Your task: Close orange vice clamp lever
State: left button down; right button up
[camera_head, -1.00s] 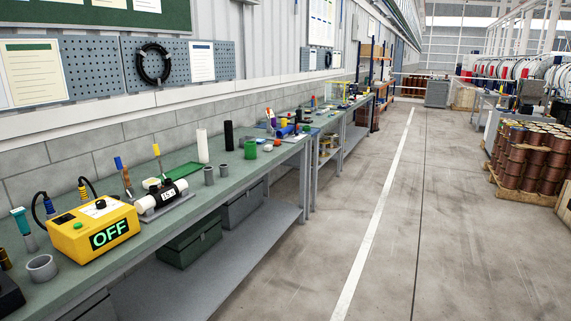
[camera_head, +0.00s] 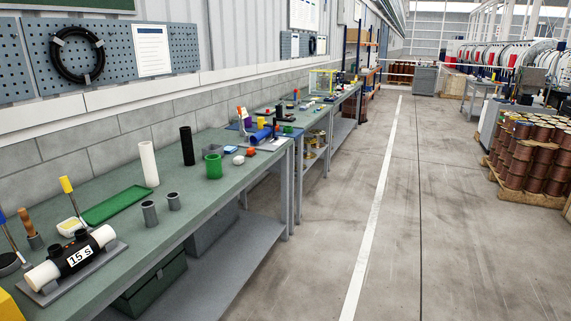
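I cannot make out an orange vice clamp lever for certain. Neither of my grippers is in view.
On the near bench stand a white pipe in a black fitting marked "15 s" (camera_head: 78,261), a green tray (camera_head: 115,205), grey cups (camera_head: 149,214), a white tube (camera_head: 148,164), a black tube (camera_head: 187,146) and a green cup (camera_head: 213,166).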

aim_at(239, 109)
jog(key=i, duration=1.8)
